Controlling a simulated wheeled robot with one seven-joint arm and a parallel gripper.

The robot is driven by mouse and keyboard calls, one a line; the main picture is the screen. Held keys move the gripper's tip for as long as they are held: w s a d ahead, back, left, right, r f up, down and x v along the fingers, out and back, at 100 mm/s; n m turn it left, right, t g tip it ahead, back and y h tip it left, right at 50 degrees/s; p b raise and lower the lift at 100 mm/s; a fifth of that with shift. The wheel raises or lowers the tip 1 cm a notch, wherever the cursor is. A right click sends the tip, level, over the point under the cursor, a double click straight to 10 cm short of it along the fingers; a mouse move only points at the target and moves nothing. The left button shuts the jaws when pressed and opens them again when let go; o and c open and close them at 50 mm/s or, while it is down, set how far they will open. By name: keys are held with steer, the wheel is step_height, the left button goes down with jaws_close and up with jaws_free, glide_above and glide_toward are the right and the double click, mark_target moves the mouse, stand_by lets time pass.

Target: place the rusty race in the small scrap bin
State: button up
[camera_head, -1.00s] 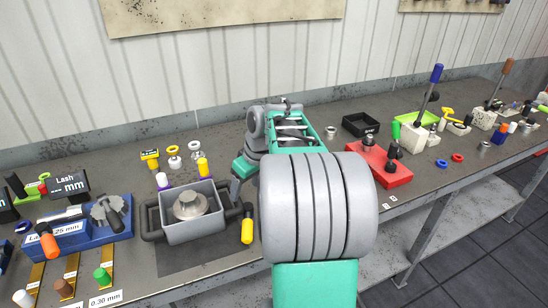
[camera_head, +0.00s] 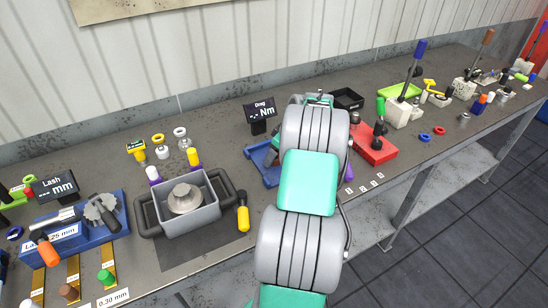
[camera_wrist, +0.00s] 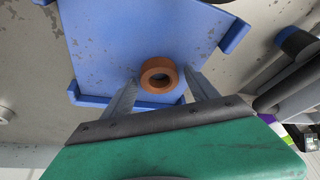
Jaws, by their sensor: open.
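The rusty race (camera_wrist: 147,75), a small orange-brown ring, lies flat on a blue tray (camera_wrist: 110,45) in the wrist view. My gripper (camera_wrist: 161,78) is open above the tray, and its two fingers show on either side of the ring in the picture. I cannot tell how high the fingertips are above it. In the head view my arm hides the ring and the gripper; only part of the blue tray (camera_head: 260,170) shows. A small black bin (camera_head: 347,99), likely the scrap bin, stands behind and right of my arm; its label is unreadable.
A grey box (camera_head: 205,214) with black handles and a metal hub stands left of my arm. A yellow-handled tool (camera_head: 243,218) lies beside it. The Drag display (camera_head: 259,113) stands behind the blue tray. A red block (camera_head: 376,149) with black parts is to the right.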

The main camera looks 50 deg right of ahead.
steer(key=shift+c, duration=0.3)
jaws_close()
stand_by(0.3)
